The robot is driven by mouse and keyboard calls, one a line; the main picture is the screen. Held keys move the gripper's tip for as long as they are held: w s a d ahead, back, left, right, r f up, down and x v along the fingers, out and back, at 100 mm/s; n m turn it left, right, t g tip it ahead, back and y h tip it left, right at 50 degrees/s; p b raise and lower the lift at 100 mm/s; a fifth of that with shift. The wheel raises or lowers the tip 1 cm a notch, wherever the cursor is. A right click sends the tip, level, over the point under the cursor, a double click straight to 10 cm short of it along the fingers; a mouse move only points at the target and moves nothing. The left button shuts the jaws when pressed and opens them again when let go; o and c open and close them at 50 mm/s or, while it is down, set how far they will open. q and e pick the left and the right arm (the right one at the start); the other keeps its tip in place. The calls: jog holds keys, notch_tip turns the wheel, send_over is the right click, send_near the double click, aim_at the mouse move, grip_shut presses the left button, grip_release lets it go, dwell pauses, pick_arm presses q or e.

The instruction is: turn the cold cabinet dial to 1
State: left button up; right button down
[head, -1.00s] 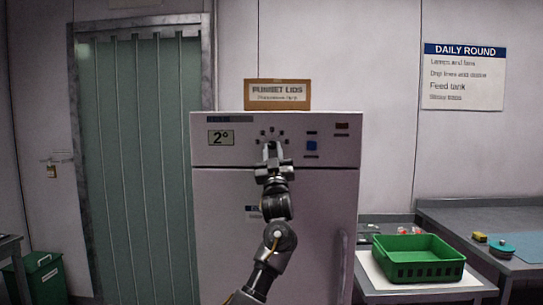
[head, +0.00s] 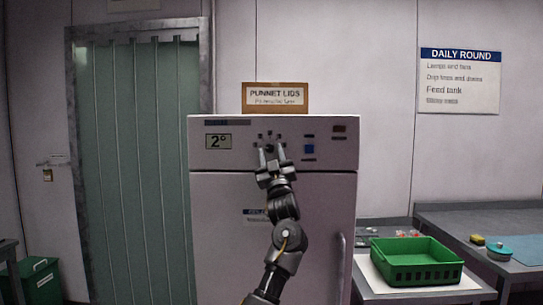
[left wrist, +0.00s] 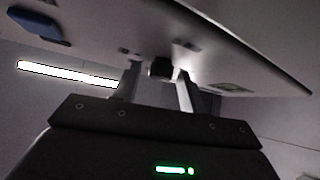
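The cold cabinet (head: 225,225) is a pale upright cabinet with a control panel across its top. In the left wrist view the dial (left wrist: 160,67) shows between the tips of the open left gripper (left wrist: 158,82), with gaps at both sides. My right gripper is out of view.
A blue button (head: 309,149) is right of the dial on the panel. A "PUNNET LIDS" box (head: 275,98) stands on the cabinet. A green crate (head: 415,274) is on the bench at right. A strip-curtain door (head: 135,170) is at left.

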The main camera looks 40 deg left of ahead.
pick_arm(q)
jog(key=shift+o, duration=0.3)
jog(key=shift+s+d+f, duration=0.15)
jog(key=shift+s+f, duration=0.05)
jog(key=shift+f, duration=0.15)
jog(key=b+v, duration=0.3)
jog(key=v, duration=0.7)
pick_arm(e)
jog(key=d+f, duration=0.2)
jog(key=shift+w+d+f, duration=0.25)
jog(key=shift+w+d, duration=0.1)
pick_arm(q)
jog(key=shift+d+r, duration=0.1)
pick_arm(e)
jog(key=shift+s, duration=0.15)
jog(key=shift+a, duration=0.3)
